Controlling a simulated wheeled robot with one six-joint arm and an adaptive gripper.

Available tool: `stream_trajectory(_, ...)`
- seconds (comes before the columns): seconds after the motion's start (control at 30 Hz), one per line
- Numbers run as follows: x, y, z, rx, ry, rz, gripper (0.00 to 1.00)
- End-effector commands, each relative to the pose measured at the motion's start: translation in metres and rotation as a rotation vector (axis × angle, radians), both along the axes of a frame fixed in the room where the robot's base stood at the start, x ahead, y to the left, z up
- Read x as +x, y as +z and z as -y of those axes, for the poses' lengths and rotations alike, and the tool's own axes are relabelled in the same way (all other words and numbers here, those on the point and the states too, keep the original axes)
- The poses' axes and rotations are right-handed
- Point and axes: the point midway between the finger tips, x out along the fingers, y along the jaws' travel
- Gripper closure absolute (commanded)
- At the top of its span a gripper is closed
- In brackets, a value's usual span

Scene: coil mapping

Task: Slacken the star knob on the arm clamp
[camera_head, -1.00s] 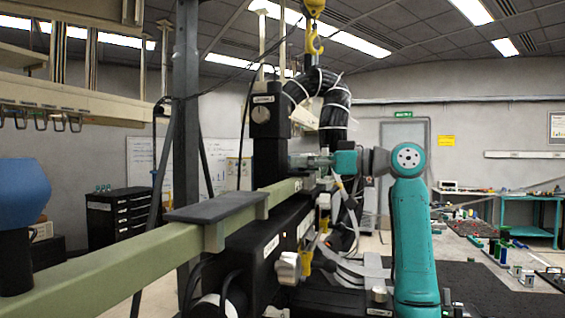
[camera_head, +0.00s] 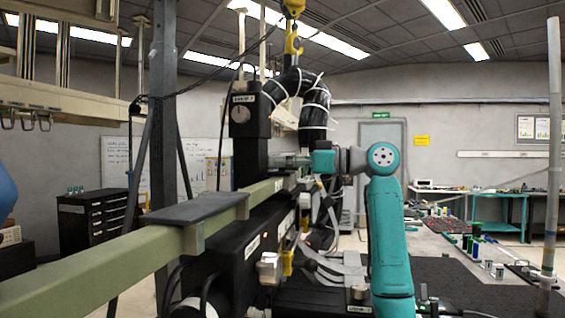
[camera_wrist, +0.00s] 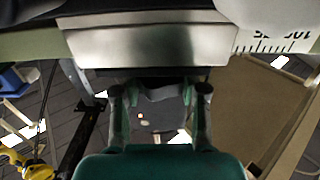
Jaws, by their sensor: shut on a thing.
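In the wrist view my gripper (camera_wrist: 160,97) has one finger on each side of a dark grey knob (camera_wrist: 155,110), which carries a small orange dot. The jaws are shut on it; the exact finger contact and the knob's star outline are hard to make out. Just beyond it is the arm clamp, a bare metal block (camera_wrist: 150,46) at the green arm. In the head view my gripper (camera_head: 290,161) reaches left to the far part of the long green arm (camera_head: 100,263). The knob cannot be made out there.
A printed scale (camera_wrist: 275,38) lies right of the clamp. Black housing (camera_head: 240,270) and grey cables (camera_head: 330,265) sit below the green arm. A yellow crane hook (camera_head: 292,38) hangs above. A pale upright pole (camera_head: 552,150) stands at right, before a bench with small parts.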

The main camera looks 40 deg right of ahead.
Motion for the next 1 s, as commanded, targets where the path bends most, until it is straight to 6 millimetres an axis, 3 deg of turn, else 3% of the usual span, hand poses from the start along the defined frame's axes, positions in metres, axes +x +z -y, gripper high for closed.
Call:
stream_trajectory(0.6,0.002,0.0008,0.0016,0.003,0.446,-0.001,0.92)
stream_trajectory(1.0,0.0021,0.0002,0.0016,0.002,0.607,0.001,0.92)
